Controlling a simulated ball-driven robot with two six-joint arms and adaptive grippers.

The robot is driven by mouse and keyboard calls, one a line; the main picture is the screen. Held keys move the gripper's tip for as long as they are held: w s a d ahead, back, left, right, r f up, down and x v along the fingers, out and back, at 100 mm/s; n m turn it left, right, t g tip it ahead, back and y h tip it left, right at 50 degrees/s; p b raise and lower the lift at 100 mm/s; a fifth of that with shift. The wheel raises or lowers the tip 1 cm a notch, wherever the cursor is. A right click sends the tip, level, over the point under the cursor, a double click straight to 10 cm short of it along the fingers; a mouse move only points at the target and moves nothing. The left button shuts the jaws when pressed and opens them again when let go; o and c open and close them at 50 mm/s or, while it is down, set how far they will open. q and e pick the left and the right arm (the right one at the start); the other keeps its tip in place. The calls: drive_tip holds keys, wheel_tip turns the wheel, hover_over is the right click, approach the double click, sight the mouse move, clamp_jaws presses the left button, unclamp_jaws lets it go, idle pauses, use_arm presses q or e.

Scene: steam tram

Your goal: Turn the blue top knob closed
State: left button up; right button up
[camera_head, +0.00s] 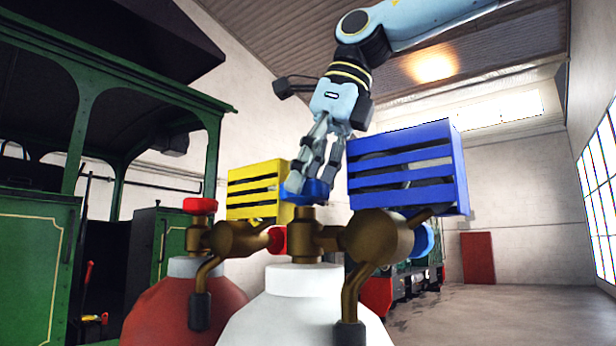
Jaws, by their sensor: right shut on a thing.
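The blue top knob (316,191) sits on top of the brass valve (306,232) above the white tank (300,300). My right gripper (304,180) reaches down from the top of the view, and its fingers are shut on the blue top knob. The fingers hide part of the knob, and I cannot tell how far it is turned. My left gripper is not in view.
A red knob (200,205) tops the valve of the red tank (180,305) at left. A yellow slatted box (252,190) and a blue slatted box (408,165) flank the gripper. A blue side knob (422,240) is at right. Green machinery (40,240) stands left; floor is clear right.

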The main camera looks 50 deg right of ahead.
drive_tip(key=o, duration=1.2)
